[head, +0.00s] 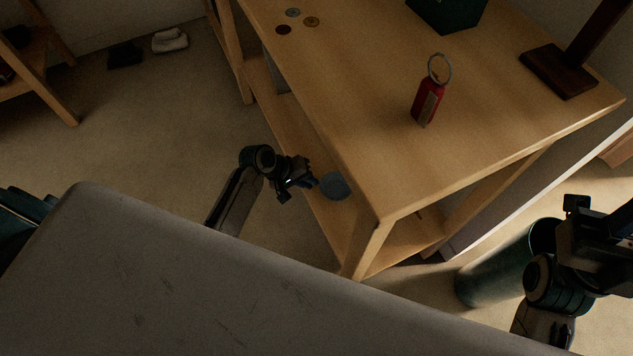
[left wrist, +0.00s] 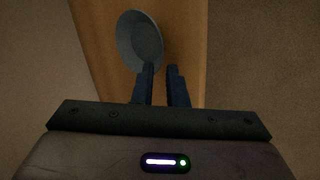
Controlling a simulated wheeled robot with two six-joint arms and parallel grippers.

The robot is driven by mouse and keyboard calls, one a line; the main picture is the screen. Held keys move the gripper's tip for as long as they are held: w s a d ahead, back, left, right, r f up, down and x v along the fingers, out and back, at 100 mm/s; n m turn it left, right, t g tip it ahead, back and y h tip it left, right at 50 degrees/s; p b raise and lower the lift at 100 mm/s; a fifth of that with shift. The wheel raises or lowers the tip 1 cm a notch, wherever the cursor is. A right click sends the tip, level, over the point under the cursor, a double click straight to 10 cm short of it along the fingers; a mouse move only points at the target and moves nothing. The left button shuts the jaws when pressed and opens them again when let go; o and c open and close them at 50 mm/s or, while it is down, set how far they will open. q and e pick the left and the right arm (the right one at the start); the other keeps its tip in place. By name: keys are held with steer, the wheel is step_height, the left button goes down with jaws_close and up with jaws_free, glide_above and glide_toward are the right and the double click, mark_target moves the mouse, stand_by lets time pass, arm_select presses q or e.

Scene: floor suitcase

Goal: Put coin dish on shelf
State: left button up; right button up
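The coin dish (head: 335,186) is a small round blue-grey dish at the lower shelf (head: 310,197) of the wooden table, near its front corner leg. My left gripper (head: 314,184) is right beside the dish. In the left wrist view the dish (left wrist: 140,40) lies over the wooden board (left wrist: 185,35), and its near rim is at the fingertips (left wrist: 161,68). A gap shows between the fingers, one finger overlapping the rim's edge. Whether the dish touches the board is hard to tell. My right gripper (head: 605,235) is partly cut off at the right edge; its fingers are unclear.
A green bin (head: 490,272) stands at right. A grey surface (head: 190,280) fills the foreground.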

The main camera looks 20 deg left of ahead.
arm_select(q)
steer(key=p+v, duration=0.2)
steer(key=v, duration=0.5)
steer(key=shift+r, duration=0.2)
